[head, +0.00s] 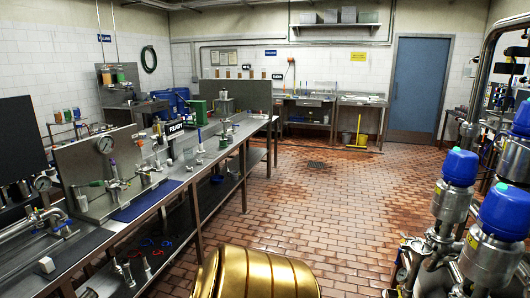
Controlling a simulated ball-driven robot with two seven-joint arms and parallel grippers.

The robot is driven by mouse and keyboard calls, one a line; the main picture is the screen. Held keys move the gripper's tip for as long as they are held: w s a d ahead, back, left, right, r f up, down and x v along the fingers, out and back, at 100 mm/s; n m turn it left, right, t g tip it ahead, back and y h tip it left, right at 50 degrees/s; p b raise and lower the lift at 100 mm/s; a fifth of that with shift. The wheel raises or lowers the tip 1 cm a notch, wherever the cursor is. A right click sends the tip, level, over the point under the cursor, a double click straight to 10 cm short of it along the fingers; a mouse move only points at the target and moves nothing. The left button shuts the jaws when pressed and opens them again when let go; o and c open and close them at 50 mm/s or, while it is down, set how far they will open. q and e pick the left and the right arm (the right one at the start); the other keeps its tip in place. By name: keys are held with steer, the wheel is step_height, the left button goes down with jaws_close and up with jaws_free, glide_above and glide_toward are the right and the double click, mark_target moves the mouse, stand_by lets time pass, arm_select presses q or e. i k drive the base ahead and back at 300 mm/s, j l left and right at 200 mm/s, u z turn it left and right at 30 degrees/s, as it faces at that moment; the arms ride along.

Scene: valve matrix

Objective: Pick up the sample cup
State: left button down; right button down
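I cannot make out for sure which thing is the sample cup. Several small pieces stand on the long steel bench (205,172) on the left, among them a small pale upright piece (200,147) near its middle. They are too small to tell apart. A small white block-like object (46,265) lies on the near left end of the worktop. Neither of my grippers shows in the head view.
Pressure gauges (106,145) and valves stand along the left bench, with a blue mat (148,200) in front. Blue-capped valves (461,167) rise at the right. The tiled floor (320,195) between is open, back to a blue door (416,88).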

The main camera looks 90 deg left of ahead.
mark_target(188, 151)
steer(key=u, duration=3.4)
steer(key=i+l+z, duration=0.1)
steer(key=i+z, duration=0.3)
steer(key=i, duration=0.4)
steer(key=i+j+z, duration=0.2)
steer(key=i+z, duration=0.25)
steer(key=i, duration=0.3)
steer(key=i+u, duration=0.1)
steer(key=i, duration=0.5)
steer(key=i+l+u, duration=0.1)
steer(key=i, duration=0.45)
steer(key=i+l+u, duration=0.15)
steer(key=i, duration=0.45)
